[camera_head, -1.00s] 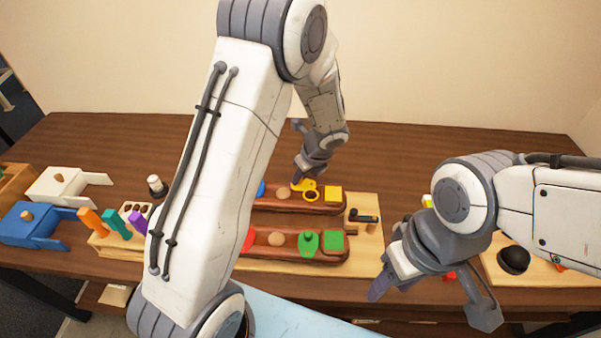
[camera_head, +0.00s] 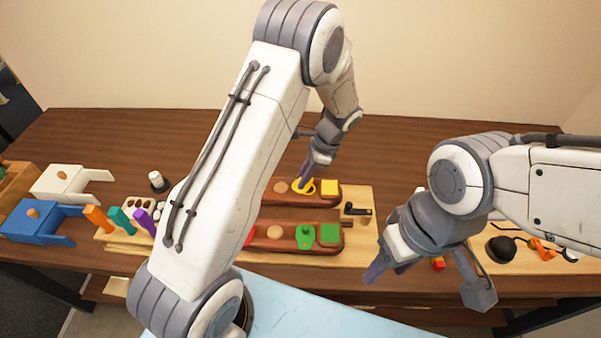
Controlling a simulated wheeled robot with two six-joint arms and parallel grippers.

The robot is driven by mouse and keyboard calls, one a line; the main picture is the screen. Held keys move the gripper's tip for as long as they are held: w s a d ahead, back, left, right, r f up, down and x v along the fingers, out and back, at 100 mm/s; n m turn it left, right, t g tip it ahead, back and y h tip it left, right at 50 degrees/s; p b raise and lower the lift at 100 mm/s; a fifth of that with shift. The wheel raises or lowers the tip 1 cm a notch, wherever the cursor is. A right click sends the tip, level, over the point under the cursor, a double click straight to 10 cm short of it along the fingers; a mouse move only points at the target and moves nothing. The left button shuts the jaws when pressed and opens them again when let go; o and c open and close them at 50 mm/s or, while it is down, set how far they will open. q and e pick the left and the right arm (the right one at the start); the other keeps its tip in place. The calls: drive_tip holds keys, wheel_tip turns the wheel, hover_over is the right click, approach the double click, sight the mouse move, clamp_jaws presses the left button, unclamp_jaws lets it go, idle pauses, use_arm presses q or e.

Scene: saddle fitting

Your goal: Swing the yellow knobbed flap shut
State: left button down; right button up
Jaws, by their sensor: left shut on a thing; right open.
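The yellow knobbed flap (camera_head: 303,188) is on the rear dark wooden strip (camera_head: 262,198), just left of a yellow square (camera_head: 329,187). It lies around where the round opening is, and my gripper partly hides it. My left gripper (camera_head: 304,181) reaches down from behind and is shut at the flap, apparently on its knob; the grip itself is too small to see clearly. My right gripper (camera_head: 425,283) is open and empty, at the front right, its fingers spread wide.
The front strip holds a green knobbed flap (camera_head: 305,237), a green square (camera_head: 330,233) and a tan disc (camera_head: 275,232). A black handle (camera_head: 357,209) stands to the right. My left arm hides the board's left part. The table behind is clear.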

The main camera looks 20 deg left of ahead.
use_arm(q)
drive_tip(key=n, duration=0.1)
drive_tip(key=n+g, duration=0.1)
drive_tip(key=n, duration=0.1)
drive_tip(key=shift+d+n+h, duration=0.3)
drive_tip(key=shift+d+h, duration=0.1)
drive_tip(key=shift+w+d+n+g+h+p, duration=0.15)
drive_tip(key=shift+d+n+g+h, duration=0.15)
drive_tip(key=shift+n, duration=0.6)
drive_tip(key=shift+s+d+n+g+h+p, duration=0.1)
drive_tip(key=shift+d+n+g+h+p, duration=0.15)
drive_tip(key=shift+n, duration=0.65)
drive_tip(key=shift+a, duration=0.1)
drive_tip(key=c, duration=0.8)
unclamp_jaws()
drive_tip(key=shift+o, duration=0.2)
drive_tip(key=shift+w, duration=0.1)
drive_tip(key=b+v, duration=0.2)
drive_tip(key=v, duration=0.8)
drive_tip(key=shift+r+b, duration=0.25)
drive_tip(key=shift+b, duration=0.05)
